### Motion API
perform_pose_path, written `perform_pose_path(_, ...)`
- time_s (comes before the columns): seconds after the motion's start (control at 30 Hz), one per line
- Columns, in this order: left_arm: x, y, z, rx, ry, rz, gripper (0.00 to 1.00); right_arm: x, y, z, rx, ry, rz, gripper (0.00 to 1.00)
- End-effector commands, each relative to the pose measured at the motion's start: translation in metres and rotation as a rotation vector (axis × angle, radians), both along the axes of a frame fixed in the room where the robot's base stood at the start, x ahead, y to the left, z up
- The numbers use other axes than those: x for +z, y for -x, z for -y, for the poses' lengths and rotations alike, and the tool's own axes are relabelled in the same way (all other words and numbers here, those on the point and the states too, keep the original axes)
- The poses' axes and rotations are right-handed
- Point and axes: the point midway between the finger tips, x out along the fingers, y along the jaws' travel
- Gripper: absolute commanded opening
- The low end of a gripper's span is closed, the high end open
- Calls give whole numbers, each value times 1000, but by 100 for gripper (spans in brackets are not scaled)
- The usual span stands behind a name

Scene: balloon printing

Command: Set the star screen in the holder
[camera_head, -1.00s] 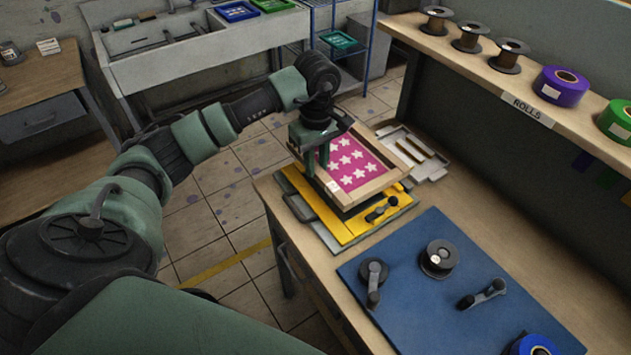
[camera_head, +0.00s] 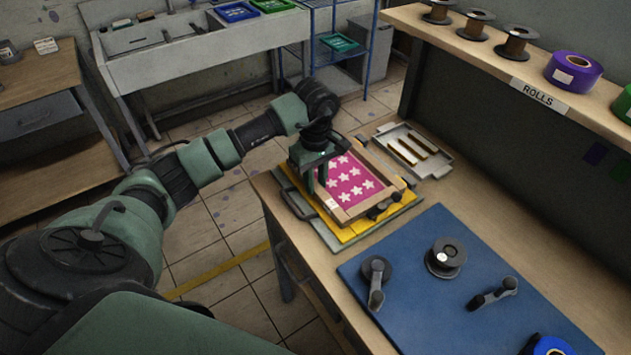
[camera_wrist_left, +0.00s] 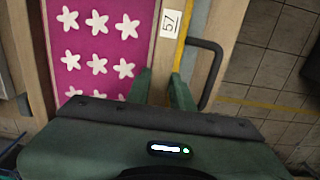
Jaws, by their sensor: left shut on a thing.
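The star screen (camera_head: 348,181) is a wooden frame with a magenta field of white stars. It sits low over the yellow holder (camera_head: 349,234) on the bench, roughly lined up with it. I cannot tell whether it is fully seated. My left gripper (camera_head: 322,178) is shut on the screen's left frame rail. In the left wrist view, the star screen (camera_wrist_left: 99,38) lies left of the fingers, and my left gripper (camera_wrist_left: 160,88) has its fingers on the wooden rail beside a tag reading 57. My right gripper is not in view.
A dark handle (camera_head: 298,206) is at the holder's left side. A grey tray (camera_head: 436,168) with several wooden strips lies behind the screen. A blue mat (camera_head: 425,305) with a spool and cranks is in front. A shelf with rolls (camera_head: 572,73) overhangs at right.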

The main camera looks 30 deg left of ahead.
Motion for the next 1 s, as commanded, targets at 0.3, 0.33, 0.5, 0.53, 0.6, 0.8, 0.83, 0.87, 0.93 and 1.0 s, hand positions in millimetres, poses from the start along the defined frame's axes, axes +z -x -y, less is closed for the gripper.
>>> perform_pose_path(0.3,-7,0,0,0,0,0,42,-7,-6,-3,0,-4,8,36)
perform_pose_path(0.33,-7,0,0,0,0,0,44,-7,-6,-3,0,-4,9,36)
perform_pose_path(0.5,-7,0,0,0,0,0,44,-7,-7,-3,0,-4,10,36)
perform_pose_path(0.53,-7,0,0,0,0,0,44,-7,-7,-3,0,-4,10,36)
perform_pose_path(0.6,-7,0,0,0,0,0,44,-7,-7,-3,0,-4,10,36)
perform_pose_path(0.8,8,0,0,0,1,0,44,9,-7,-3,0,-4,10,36)
perform_pose_path(0.83,8,-1,0,0,0,4,44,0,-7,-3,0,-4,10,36)
perform_pose_path(0.87,13,-2,0,0,0,7,44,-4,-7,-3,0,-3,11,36)
perform_pose_path(0.93,28,-1,-1,-1,-2,7,44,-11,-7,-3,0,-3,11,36)
perform_pose_path(1.0,44,-2,-1,0,-2,8,44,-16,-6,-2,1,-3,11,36)
